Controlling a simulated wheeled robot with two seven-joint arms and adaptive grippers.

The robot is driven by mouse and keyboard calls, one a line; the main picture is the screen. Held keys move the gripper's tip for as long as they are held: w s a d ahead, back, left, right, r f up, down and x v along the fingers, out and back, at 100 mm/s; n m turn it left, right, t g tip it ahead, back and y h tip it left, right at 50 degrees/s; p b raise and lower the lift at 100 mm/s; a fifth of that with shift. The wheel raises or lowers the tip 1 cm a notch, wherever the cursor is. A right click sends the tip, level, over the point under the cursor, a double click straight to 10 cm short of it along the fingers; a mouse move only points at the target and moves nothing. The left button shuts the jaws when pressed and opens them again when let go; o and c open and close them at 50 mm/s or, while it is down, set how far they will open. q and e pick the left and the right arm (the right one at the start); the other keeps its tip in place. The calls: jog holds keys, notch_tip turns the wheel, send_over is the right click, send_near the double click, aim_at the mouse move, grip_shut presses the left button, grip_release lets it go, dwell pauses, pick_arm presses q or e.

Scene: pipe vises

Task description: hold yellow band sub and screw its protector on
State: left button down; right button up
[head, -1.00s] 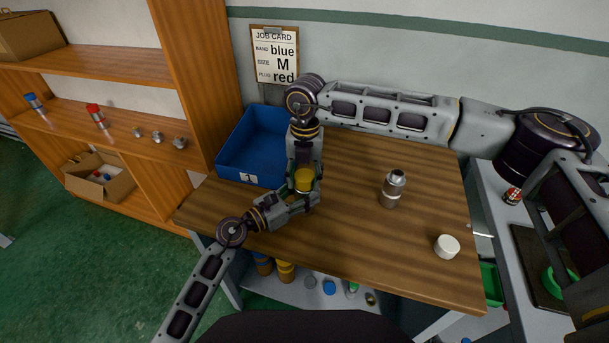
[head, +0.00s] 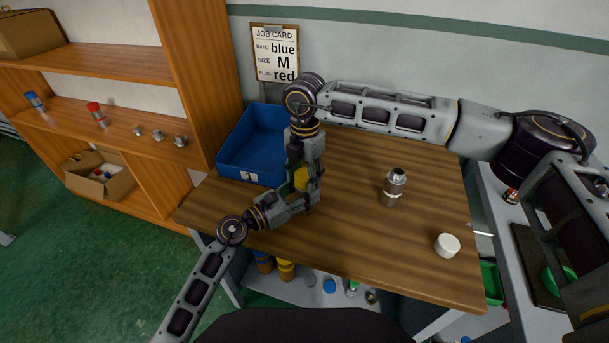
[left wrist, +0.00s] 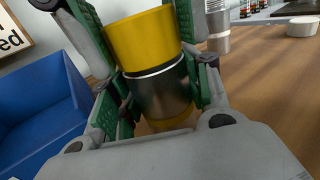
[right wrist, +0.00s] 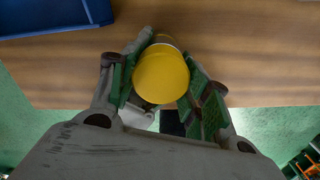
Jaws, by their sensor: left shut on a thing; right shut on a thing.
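The yellow band sub (left wrist: 162,92) is a dark metal cylinder with yellow at its lower end. It stands roughly upright above the table in my left gripper (left wrist: 160,98), which is shut on it. The yellow protector (left wrist: 142,38) sits on top of the sub, with a thin bright ring between them. My right gripper (right wrist: 165,88) comes from above and is shut around the protector, whose round yellow end shows in the right wrist view (right wrist: 162,78). In the head view the protector (head: 301,179) is partly hidden by the right gripper's fingers. The thread is hidden.
A blue bin (head: 245,150) stands close behind and left of the grippers. A job card (head: 275,52) hangs on the wall. The table's front is clear.

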jog(key=m, duration=0.7)
jog(key=shift+w, duration=0.15)
jog(key=m, duration=0.6)
jog(key=shift+w+m, duration=0.1)
jog(key=shift+m, duration=0.2)
jog(key=o, duration=0.9)
jog(key=shift+r, duration=2.25)
jog(key=shift+a, duration=0.1)
jog(key=shift+c, duration=0.3)
